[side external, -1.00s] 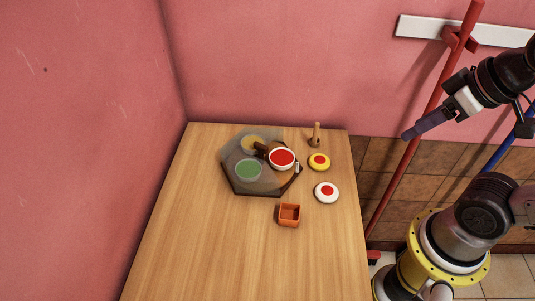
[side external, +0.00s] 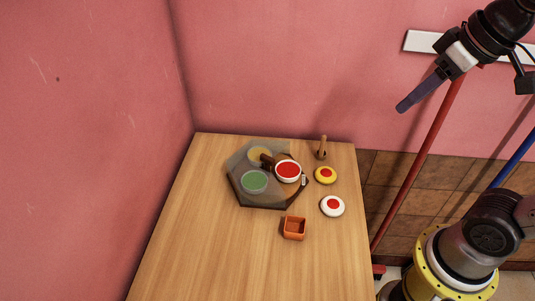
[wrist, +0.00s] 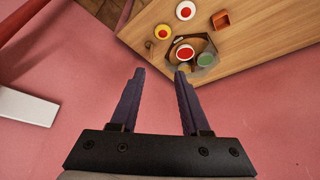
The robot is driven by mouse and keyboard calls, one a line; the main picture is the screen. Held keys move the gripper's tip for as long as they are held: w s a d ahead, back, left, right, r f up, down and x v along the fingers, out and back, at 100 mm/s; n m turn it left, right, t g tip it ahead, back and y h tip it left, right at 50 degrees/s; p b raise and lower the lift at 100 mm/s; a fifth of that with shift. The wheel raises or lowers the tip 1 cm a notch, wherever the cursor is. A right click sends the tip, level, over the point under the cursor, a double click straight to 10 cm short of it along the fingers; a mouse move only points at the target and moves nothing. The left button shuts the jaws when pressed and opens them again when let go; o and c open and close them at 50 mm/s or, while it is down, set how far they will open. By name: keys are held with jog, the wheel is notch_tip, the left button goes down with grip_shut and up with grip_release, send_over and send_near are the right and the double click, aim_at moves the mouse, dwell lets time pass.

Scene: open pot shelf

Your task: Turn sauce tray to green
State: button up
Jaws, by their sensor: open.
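The sauce tray (side external: 238,195) is a dark hexagonal tray on the wooden table, with a greyish see-through cover over part of it. Under the cover sit a green sauce bowl (side external: 254,182) and a yellow one (side external: 260,154). A red sauce bowl (side external: 288,170) shows at the uncovered part, with a dark handle beside it. The tray also appears in the wrist view (wrist: 205,68). My gripper (side external: 402,108) is in the air to the right of and above the table, apart from the tray. In the wrist view its two fingers (wrist: 160,72) are apart with nothing between them.
A yellow button with a red centre (side external: 325,175) and a white one with a red centre (side external: 333,206) are right of the tray. A wooden peg (side external: 322,148) stands behind them. An orange box (side external: 294,228) is in front. The table's front is clear; pink walls adjoin it.

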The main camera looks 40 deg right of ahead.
jog(key=w+a+r+g, duration=0.1)
jog(key=w+a+r, duration=0.2)
jog(key=w, duration=0.6)
jog(key=n+g, duration=0.3)
jog(key=g, duration=0.1)
send_over(267, 157)
notch_tip(267, 157, down, 12)
notch_tip(267, 157, down, 13)
jog(key=shift+f, duration=0.15)
grip_shut()
